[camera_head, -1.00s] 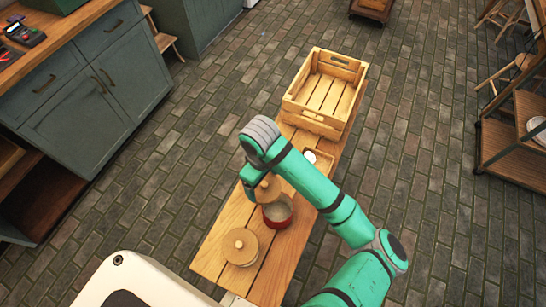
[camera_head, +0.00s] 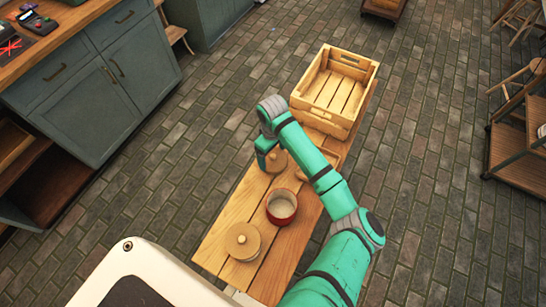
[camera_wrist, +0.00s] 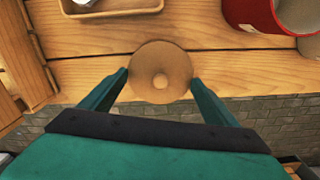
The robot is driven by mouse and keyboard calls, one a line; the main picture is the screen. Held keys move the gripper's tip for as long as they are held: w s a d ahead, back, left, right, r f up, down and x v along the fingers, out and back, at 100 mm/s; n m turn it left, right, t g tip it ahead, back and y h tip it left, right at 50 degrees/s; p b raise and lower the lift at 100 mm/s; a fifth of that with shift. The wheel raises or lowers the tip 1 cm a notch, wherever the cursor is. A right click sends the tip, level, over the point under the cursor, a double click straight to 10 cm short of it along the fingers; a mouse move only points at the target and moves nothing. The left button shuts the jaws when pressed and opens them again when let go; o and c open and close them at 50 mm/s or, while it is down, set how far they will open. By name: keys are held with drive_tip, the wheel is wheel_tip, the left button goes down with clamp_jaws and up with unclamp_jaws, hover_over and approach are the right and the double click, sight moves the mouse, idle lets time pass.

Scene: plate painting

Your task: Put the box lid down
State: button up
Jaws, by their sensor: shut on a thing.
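A round wooden lid with a centre knob (camera_wrist: 160,72) is between my gripper's two fingers (camera_wrist: 161,80) in the wrist view. My gripper is shut on it. In the head view, the lid (camera_head: 278,163) is over the left side of the bench, beyond an open red pot with a pale inside (camera_head: 281,207). I cannot tell whether the lid touches the bench. The red pot also shows at the top right of the wrist view (camera_wrist: 248,14). A second round wooden lid with a knob (camera_head: 242,240) is nearer on the bench.
The slatted wooden bench (camera_head: 222,232) has free boards left of the red pot. A wooden crate (camera_head: 322,119) stands at its far end. A small wooden tray (camera_wrist: 115,13) lies beyond the held lid, partly behind my arm in the head view. Brick floor surrounds the bench.

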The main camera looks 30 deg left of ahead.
sight(273, 157)
drive_tip(key=shift+w+a+f, duration=0.2)
drive_tip(key=shift+w+f, duration=0.1)
drive_tip(key=shift+f, duration=0.1)
wheel_tip(273, 157, down, 2)
drive_tip(key=shift+d+f, duration=0.1)
drive_tip(key=shift+f, duration=0.4)
drive_tip(key=shift+f, duration=0.1)
drive_tip(key=o, duration=1)
wheel_tip(273, 157, up, 12)
drive_tip(key=shift+r, duration=0.15)
